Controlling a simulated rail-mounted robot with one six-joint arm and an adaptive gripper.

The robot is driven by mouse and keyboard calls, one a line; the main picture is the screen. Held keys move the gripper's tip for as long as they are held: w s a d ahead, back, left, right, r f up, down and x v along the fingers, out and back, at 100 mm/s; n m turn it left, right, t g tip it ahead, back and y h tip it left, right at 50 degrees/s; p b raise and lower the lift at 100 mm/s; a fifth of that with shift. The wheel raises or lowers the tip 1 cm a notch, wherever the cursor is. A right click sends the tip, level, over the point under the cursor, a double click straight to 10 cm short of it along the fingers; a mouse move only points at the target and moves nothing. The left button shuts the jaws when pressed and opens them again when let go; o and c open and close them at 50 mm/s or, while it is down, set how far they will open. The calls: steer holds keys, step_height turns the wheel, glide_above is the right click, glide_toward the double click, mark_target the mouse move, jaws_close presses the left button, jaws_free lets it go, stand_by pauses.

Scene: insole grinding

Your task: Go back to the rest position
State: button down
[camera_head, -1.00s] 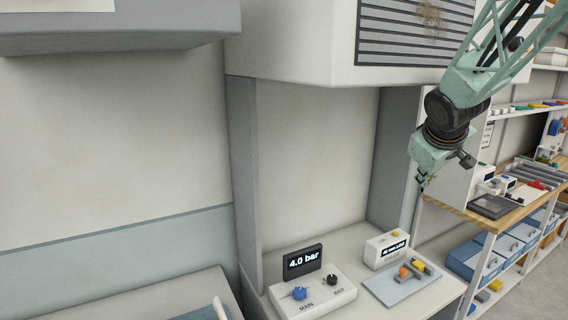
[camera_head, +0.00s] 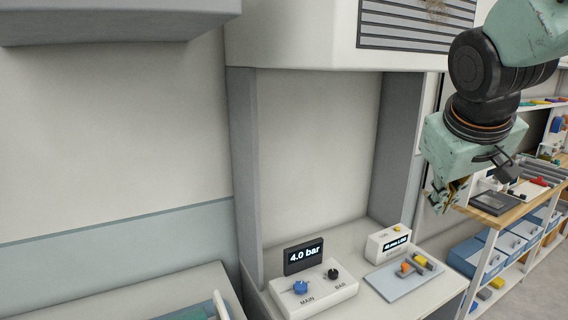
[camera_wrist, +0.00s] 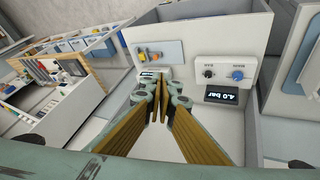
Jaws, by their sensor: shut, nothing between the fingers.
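My gripper (camera_head: 441,207) hangs at the right of the head view, in the air in front of the machine bay and the shelf. In the wrist view my gripper (camera_wrist: 161,118) shows its two fingers together, with nothing between them. A control box (camera_head: 318,291) with a blue knob, a black knob and a display reading 4.0 bar stands on the bay's bench. The same control box (camera_wrist: 224,72) shows in the wrist view, apart from the fingers.
A grey plate (camera_head: 391,283) with small orange, yellow and grey parts lies beside a small white display box (camera_head: 387,244). A grey bay post (camera_head: 399,150) stands left of my arm. A wooden-topped shelf (camera_head: 497,218) with blue bins is behind at the right.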

steer(key=s+a+f+y+b, duration=0.1)
steer(key=s+a, duration=0.3)
steer(key=s, duration=0.5)
steer(key=s+a+f+m+g+y+b, duration=0.1)
steer(key=s+a+f, duration=0.2)
steer(key=s, duration=0.6)
steer(key=s+a+f+m+g, duration=0.1)
steer(key=s+a, duration=0.3)
steer(key=s, duration=0.5)
steer(key=shift+s+a+f+y+b, duration=0.3)
steer(key=shift+a+f+y+b, duration=0.1)
steer(key=shift+f, duration=0.5)
